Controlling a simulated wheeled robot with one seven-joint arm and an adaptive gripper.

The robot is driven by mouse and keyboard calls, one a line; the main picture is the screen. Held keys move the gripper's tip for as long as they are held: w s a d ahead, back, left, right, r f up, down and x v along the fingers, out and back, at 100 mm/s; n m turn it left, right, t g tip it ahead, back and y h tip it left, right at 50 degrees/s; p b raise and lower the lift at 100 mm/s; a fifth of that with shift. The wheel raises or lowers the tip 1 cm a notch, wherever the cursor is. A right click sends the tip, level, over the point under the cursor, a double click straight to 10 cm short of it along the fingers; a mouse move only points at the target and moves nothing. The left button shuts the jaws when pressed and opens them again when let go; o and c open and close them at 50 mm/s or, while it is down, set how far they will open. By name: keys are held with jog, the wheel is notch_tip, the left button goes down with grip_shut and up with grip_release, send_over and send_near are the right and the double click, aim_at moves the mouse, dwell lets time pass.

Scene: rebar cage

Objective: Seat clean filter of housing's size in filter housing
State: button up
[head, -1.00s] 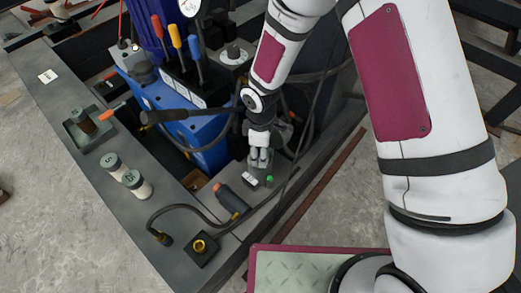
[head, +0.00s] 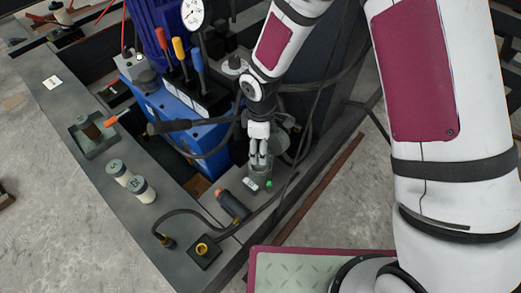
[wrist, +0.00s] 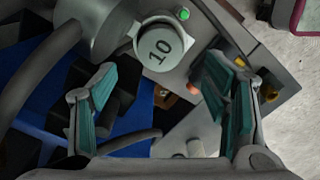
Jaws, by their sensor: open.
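A filter (wrist: 160,52) with a round pale cap marked 10 shows upright in the wrist view. It appears to sit in the filter housing, a grey block (head: 251,184) with a white label and a lit green lamp (wrist: 183,14). My gripper (head: 259,164) is just above the housing in the head view. In the wrist view its two teal-padded fingers (wrist: 158,75) are open and apart, with the cap beyond their tips. Two other white filters with numbered grey caps, one (head: 118,168) and another (head: 144,190), stand on the bench ledge. How deep the 10 filter sits is hidden.
A brown filter (head: 92,131) stands in a grey tray at the left. A blue power unit (head: 190,135) with levers and a hose is close left of my gripper. A black cylinder with an orange end (head: 232,205) and a brass fitting (head: 203,249) lie in front.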

notch_tip(320, 180, up, 6)
jog(key=p, duration=0.1)
jog(key=shift+p, duration=0.35)
jog(key=s+d+r+m+h, duration=0.1)
jog(key=s+d+r+m, duration=0.3)
jog(key=d+r, duration=0.55)
jog(key=s+d+r+m+h, duration=0.1)
jog(key=s+d+r+m, duration=0.5)
jog(key=r, duration=0.7)
jog(key=s+d+r+m+y, duration=0.1)
jog(key=s+d+r+m, duration=0.2)
jog(key=s, duration=0.6)
jog(key=s+d+r+m+y, duration=0.1)
jog(key=s+d+r+m, duration=0.2)
jog(key=s, duration=0.7)
jog(key=shift+m, duration=0.6)
